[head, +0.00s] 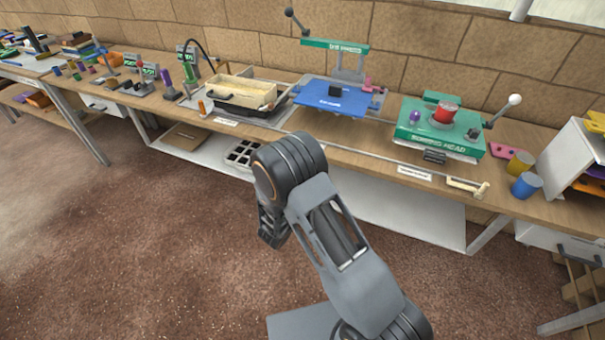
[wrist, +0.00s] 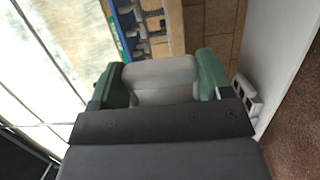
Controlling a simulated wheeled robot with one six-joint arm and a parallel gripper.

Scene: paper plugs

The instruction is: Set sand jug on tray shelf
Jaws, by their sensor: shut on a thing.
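In the wrist view my gripper (wrist: 164,88) is shut, its green fingers on either side of a pale grey rounded body. I take this to be the sand jug (wrist: 160,72); its lower part is hidden by the gripper's dark palm. In the head view my arm covers the middle of the picture, and the jug cannot be made out there. A white lower shelf (head: 400,216) runs under the bench, probably the tray shelf.
The wooden bench (head: 350,150) carries a cream box (head: 243,92), a blue plate press (head: 335,100) and a green machine (head: 440,132). A blue cup (head: 526,185) and a yellow cup (head: 520,162) stand near its right end. The brown floor in front is open.

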